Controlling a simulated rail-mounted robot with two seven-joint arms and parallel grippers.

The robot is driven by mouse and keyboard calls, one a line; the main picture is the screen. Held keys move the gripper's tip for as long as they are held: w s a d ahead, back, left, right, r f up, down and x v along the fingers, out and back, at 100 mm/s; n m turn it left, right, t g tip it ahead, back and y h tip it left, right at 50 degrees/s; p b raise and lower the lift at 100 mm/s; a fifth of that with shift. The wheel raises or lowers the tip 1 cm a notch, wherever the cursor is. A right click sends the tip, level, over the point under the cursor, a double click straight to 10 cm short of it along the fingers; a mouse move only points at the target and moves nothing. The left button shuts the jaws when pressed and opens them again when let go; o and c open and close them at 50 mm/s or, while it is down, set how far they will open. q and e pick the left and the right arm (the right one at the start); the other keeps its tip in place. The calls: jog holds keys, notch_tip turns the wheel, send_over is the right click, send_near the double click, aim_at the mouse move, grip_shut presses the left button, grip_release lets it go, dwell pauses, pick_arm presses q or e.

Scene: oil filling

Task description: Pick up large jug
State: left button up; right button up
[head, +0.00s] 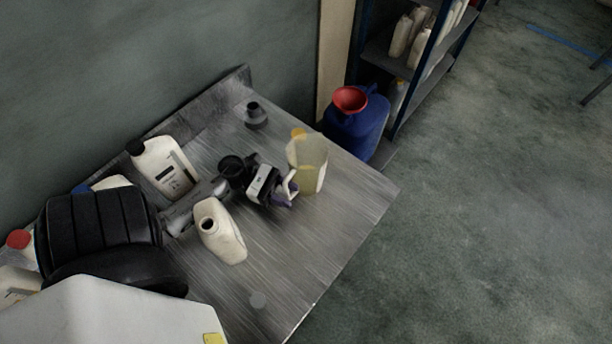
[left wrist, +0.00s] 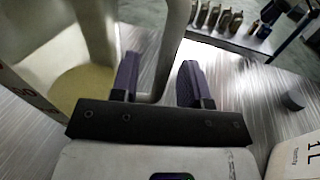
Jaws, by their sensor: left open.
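The large jug (head: 308,165) is translucent and cream-coloured, and stands upright near the table's far right edge. In the left wrist view the jug (left wrist: 80,85) fills the left side, with yellowish liquid or tint low inside. Its handle (left wrist: 170,55) passes between my left fingers. My left gripper (head: 287,190) is open at the jug's handle side, and its dark purple fingers (left wrist: 158,82) stand on either side of the handle. A gap shows to the right finger; contact with the left finger cannot be told. My right gripper is not in view.
An uncapped cream bottle (head: 222,235) and a black-capped white bottle (head: 165,168) flank my left arm. A small dark container (head: 255,115) stands at the back. A blue drum (head: 357,125) with a red funnel (head: 350,99) and a shelf (head: 408,70) stand beyond the table (head: 335,235).

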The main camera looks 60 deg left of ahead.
pick_arm(q)
jog(key=shift+d, duration=0.1)
grip_shut()
dwell(0.3)
